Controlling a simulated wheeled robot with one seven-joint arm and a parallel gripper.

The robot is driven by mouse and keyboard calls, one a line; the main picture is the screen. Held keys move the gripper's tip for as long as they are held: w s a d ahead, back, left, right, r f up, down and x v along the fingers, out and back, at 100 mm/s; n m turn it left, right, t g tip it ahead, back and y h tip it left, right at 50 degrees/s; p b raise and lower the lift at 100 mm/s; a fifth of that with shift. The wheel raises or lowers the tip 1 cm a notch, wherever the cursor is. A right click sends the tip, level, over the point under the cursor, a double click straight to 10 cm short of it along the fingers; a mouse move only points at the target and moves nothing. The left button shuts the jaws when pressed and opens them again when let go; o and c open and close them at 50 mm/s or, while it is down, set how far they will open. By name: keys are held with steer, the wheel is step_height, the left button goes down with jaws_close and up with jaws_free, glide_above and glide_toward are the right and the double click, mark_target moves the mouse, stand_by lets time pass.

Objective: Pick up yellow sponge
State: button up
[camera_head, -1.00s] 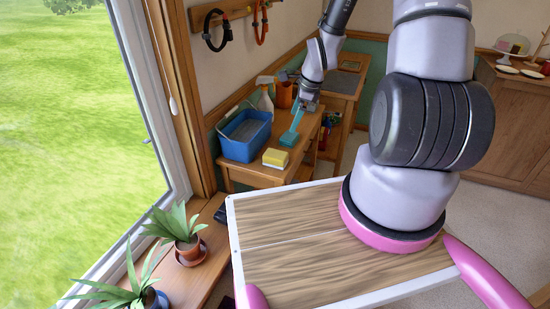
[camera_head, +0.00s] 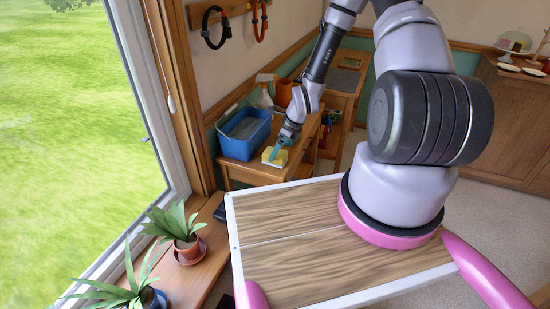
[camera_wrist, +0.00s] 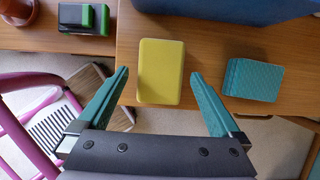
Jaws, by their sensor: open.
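The yellow sponge (camera_head: 270,158) lies on the small wooden table near its front edge, just in front of the blue tub. In the wrist view the yellow sponge (camera_wrist: 160,72) is a rounded yellow block with its long side pointing away from me. My gripper (camera_head: 279,150) is over the sponge in the head view and partly covers it. In the wrist view my gripper (camera_wrist: 159,74) is open, with one teal finger left of the sponge and one right of it. Gaps show on both sides. I cannot tell the height of the fingertips above the table.
The blue tub (camera_head: 244,135) stands close behind the sponge. A teal block (camera_wrist: 252,80) lies to its right on the table (camera_wrist: 215,60). A spray bottle (camera_head: 264,95) stands at the back. A black and green object (camera_wrist: 84,18) is at left. Potted plants (camera_head: 178,230) line the sill.

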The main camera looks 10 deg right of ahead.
steer(key=x, duration=0.3)
steer(key=shift+f, duration=0.15)
steer(key=c, duration=1.4)
steer(key=shift+r, duration=5.1)
